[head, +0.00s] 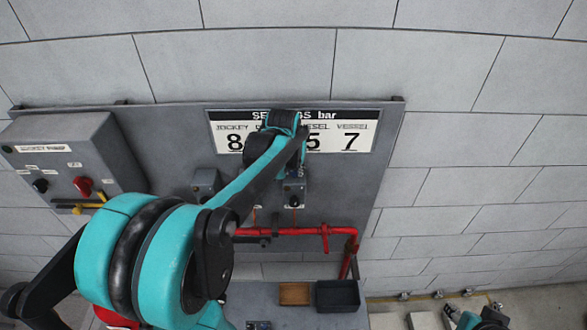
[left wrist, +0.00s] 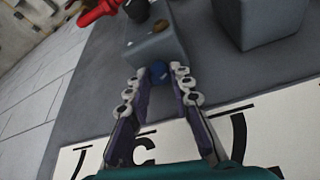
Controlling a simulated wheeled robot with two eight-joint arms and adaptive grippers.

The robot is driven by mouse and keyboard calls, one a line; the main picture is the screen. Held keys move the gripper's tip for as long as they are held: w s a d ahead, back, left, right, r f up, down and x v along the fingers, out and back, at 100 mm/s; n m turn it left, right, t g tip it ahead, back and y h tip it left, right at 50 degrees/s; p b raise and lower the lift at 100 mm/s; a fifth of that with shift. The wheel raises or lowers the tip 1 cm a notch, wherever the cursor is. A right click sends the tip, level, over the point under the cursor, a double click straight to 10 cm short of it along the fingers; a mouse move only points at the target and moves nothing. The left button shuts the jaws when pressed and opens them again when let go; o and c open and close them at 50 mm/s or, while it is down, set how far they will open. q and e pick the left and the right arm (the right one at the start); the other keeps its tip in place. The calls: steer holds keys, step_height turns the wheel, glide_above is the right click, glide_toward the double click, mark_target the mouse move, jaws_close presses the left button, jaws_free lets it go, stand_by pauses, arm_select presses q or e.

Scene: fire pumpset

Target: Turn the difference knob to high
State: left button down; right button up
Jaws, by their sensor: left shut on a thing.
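A small grey switch box (head: 294,192) is mounted on the grey panel, below the right half of the settings sign. In the head view my left gripper (head: 297,163) reaches down onto the top of the box, and the knob is hidden there. No lettering on the knob can be read. Part of my right arm shows at the bottom right.
The sign (head: 352,132) is partly covered by my left arm. A second switch box (head: 206,184) is to the left. A control box (head: 75,160) with a red knob (head: 83,185) stands far left. Red piping (head: 325,232) runs below, above a brown tray (head: 295,294) and a black tray (head: 338,296).

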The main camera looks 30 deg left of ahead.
arm_select(q)
steer(key=shift+a+f+m+h+b, duration=0.2)
steer(key=shift+m+h+b, duration=0.3)
steer(key=shift+m, duration=0.7)
steer(key=shift+r+m+h+b, duration=0.15)
steer(key=shift+m+h+b, duration=0.25)
steer(key=shift+m, duration=0.7)
steer(key=c, duration=1.3)
jaws_free()
steer(key=shift+a, duration=0.1)
steer(key=shift+s+r, duration=0.1)
steer(key=v, duration=1.1)
steer(key=shift+s+r, duration=0.3)
steer(key=shift+s, duration=0.05)
steer(key=shift+f, duration=0.1)
